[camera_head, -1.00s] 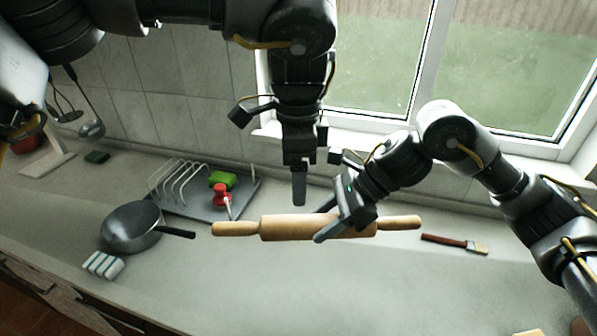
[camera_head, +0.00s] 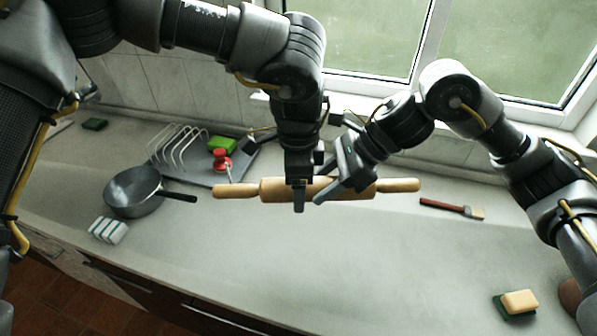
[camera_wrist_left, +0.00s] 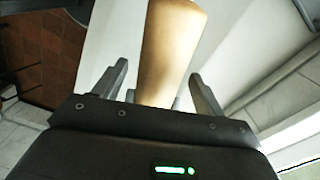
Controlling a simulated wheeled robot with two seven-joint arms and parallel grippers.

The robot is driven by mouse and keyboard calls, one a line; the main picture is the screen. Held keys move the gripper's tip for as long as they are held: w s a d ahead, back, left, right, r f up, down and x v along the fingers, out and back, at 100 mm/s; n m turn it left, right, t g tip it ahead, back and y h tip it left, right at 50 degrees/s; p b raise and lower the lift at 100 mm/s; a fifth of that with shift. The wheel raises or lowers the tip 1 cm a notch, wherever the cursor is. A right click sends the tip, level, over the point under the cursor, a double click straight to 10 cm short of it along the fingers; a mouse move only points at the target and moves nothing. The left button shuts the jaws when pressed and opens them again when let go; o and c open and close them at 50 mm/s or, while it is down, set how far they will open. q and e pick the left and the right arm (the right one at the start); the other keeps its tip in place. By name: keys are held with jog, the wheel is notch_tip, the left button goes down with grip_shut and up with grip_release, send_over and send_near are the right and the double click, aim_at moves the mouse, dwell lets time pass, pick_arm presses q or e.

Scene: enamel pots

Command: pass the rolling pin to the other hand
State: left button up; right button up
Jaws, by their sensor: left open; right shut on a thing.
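The wooden rolling pin (camera_head: 275,188) is held level above the counter in the head view, its pale handles pointing left and right. My right gripper (camera_head: 340,187) is shut on the right part of its barrel. My left gripper (camera_head: 299,197) comes down from above at the barrel, left of the right gripper, with a finger in front of the pin. In the left wrist view, the pin (camera_wrist_left: 168,50) lies between the open fingers of my left gripper (camera_wrist_left: 160,82), with gaps on both sides. The far finger is hidden in the head view.
A dark pan (camera_head: 135,195) and a white-green striped block (camera_head: 108,231) stand at left. A grey tray (camera_head: 237,172) holds a wire rack, green sponge and red-topped item. A brush (camera_head: 450,207) lies at right, a yellow-green sponge (camera_head: 519,303) at front right. The middle counter is clear.

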pick_arm(q)
jog(key=c, duration=1.4)
jog(key=shift+o, duration=0.2)
pick_arm(e)
jog(key=o, duration=1.4)
jog(key=shift+c, duration=0.2)
jog(key=shift+r, duration=0.1)
